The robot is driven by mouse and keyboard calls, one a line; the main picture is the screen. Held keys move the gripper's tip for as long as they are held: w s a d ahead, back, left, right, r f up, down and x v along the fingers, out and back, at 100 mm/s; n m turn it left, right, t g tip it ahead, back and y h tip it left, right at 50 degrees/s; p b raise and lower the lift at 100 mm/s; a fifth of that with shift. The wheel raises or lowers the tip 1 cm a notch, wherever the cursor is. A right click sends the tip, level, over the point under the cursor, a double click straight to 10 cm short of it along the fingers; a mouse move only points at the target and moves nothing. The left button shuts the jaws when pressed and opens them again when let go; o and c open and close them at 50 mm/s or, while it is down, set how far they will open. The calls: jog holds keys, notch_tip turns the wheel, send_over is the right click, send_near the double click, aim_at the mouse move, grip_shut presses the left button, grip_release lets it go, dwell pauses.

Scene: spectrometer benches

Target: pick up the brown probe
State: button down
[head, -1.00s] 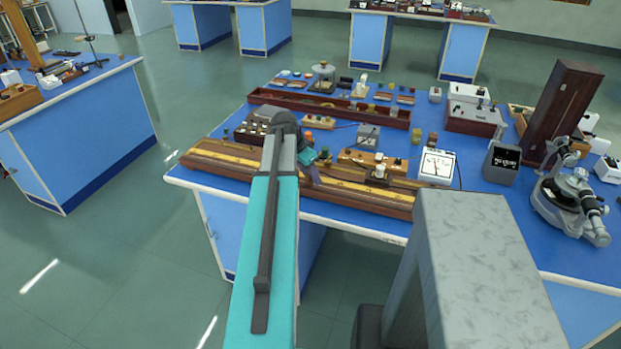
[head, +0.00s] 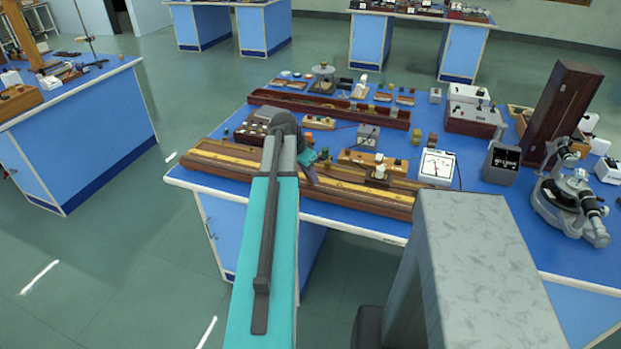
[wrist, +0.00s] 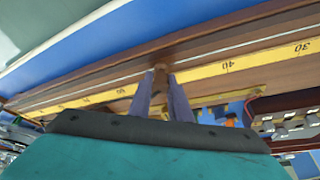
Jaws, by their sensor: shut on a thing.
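The brown probe (wrist: 160,78) shows in the wrist view as a short brown piece between my two grey-purple fingers. My gripper (wrist: 163,92) is shut on it, over a long wooden board with a yellow numbered scale (wrist: 230,65). I cannot tell whether the probe's lower end touches the board. In the head view my gripper (head: 311,175) is at the long wooden board (head: 225,165) on the near edge of the blue bench; the probe cannot be made out there.
A wooden block with terminals (head: 355,158) and a white meter (head: 437,166) stand right of my gripper. A dark box with knobs (head: 253,131) is behind left. A long reddish tray (head: 385,118) lies farther back.

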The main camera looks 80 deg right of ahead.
jog(key=shift+r, duration=0.2)
jog(key=shift+r+b, duration=0.55)
jog(key=shift+r, duration=0.75)
jog(key=shift+a+r, duration=0.2)
jog(key=shift+r, duration=0.05)
jog(key=w+a+b, duration=0.1)
jog(key=w+a, duration=0.1)
jog(key=a, duration=0.5)
jog(key=w+a+r+b, duration=0.1)
jog(key=w+a+b, duration=0.1)
jog(key=a, duration=0.5)
jog(key=shift+w+a+r, duration=0.25)
jog(key=shift+w+a, duration=0.05)
jog(key=shift+w, duration=0.5)
jog(key=shift+w, duration=0.1)
